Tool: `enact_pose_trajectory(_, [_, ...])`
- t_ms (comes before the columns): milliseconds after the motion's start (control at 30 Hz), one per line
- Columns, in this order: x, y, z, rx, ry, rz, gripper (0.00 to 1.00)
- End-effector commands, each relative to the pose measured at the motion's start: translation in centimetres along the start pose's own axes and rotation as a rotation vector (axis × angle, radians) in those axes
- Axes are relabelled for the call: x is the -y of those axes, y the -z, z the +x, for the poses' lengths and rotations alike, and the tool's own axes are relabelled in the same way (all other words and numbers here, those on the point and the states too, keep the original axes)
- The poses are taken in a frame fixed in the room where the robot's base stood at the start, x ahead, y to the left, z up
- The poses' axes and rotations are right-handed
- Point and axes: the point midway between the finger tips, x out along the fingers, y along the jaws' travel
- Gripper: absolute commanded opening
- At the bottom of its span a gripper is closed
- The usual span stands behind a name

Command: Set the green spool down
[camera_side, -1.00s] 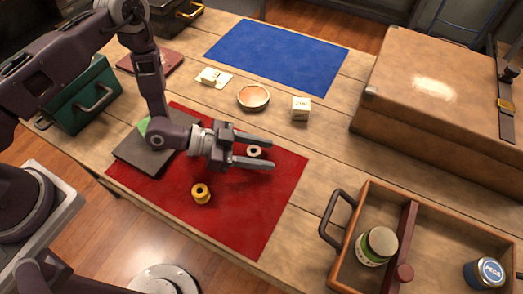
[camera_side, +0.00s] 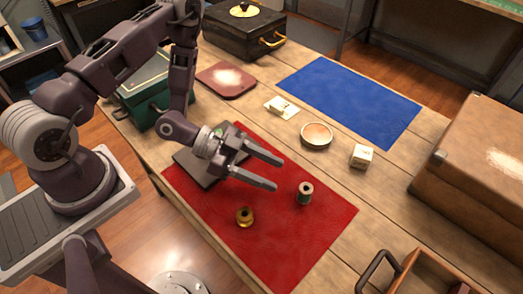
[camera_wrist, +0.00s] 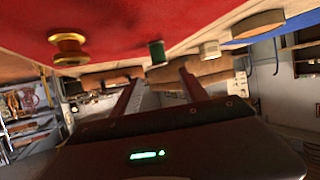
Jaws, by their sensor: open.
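The green spool (camera_side: 304,193) stands upright on the red mat (camera_side: 290,250), near its right part, and nothing holds it. It also shows in the wrist view (camera_wrist: 157,52). My gripper (camera_side: 280,172) is open and empty, its two fingers apart and pointing right, up and left of the green spool and clear of it. In the wrist view the fingers (camera_wrist: 155,85) spread with nothing between them. A yellow spool (camera_side: 245,217) stands on the red mat left of and nearer than the green one. It shows large in the wrist view (camera_wrist: 69,48).
A dark flat slab (camera_side: 190,168) lies by the mat's left part, under my wrist. A shallow bowl (camera_side: 317,135), a small white box (camera_side: 362,156) and a blue mat (camera_side: 350,98) lie beyond. A wooden tray (camera_side: 425,272) and brown case (camera_side: 475,165) stand at right.

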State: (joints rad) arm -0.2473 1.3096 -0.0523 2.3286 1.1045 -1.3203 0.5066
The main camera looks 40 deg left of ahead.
Motion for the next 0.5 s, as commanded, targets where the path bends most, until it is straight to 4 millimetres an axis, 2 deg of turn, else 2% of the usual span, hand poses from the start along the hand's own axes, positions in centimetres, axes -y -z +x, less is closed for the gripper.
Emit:
enact_pose_trajectory(133, [0.1, 0.0, 0.0, 0.004, 0.001, 0.003, 0.52])
enact_pose_trajectory(233, [1.3, 0.2, -0.2, 0.065, 0.016, 0.038, 0.52])
enact_pose_trajectory(267, [2.0, 0.3, -0.3, 0.103, 0.028, 0.059, 0.52])
enact_pose_trajectory(367, [5.9, 1.5, -2.0, 0.291, 0.116, 0.128, 0.52])
enact_pose_trajectory(467, [9.8, 4.0, -5.5, 0.482, 0.264, 0.141, 0.52])
enact_pose_trajectory(500, [11.0, 5.4, -7.4, 0.548, 0.336, 0.127, 0.52])
